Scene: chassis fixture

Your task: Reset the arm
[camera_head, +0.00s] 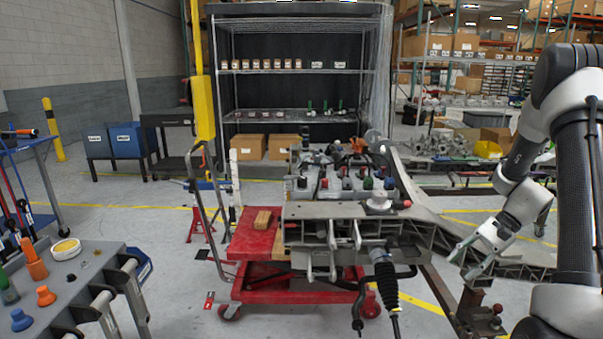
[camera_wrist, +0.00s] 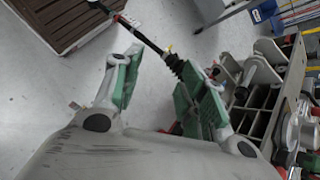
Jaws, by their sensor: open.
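My gripper (camera_head: 470,262) is at the right in the head view, at the end of my grey and black arm, pointing down and to the left beside the metal chassis fixture (camera_head: 325,211). In the wrist view my gripper (camera_wrist: 158,95) shows two green-padded fingers spread apart with nothing between them. Past the fingers, the wrist view shows bare floor and a black ribbed boot with a rod. The same kind of black ribbed boot (camera_head: 386,285) hangs from the front of the fixture in the head view.
The fixture rests by a red wheeled cart (camera_head: 257,238). A grey bench (camera_head: 75,285) with orange and blue knobs stands at the lower left. Shelving (camera_head: 300,75) stands behind. A metal beam (camera_head: 530,272) runs behind my gripper. Open floor lies left of the cart.

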